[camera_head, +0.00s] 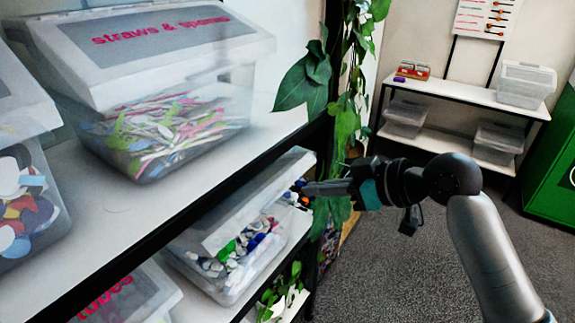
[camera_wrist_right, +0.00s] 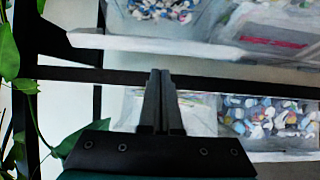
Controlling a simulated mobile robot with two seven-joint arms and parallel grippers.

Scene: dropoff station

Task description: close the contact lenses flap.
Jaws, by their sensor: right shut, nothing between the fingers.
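A clear bin (camera_head: 235,280) on the lower shelf holds small white, blue and green pieces. They look like contact lens cases, but no label on it is readable. Its whitish flap (camera_head: 262,195) stands tilted up, with a gap above the contents. My right gripper (camera_head: 306,188) is shut and empty, its fingers pointing left beside the right end of that flap. I cannot tell whether they touch it. In the right wrist view, the closed fingers (camera_wrist_right: 160,76) are in front of a dark shelf bar. My left gripper is not in view.
A "straws & spoons" bin (camera_head: 160,130) stands on the upper shelf (camera_head: 225,155), above and left of the gripper. Leafy plants (camera_head: 340,125) hang at the shelf's right end, close to my right gripper. Open carpet (camera_head: 400,270) lies to the right.

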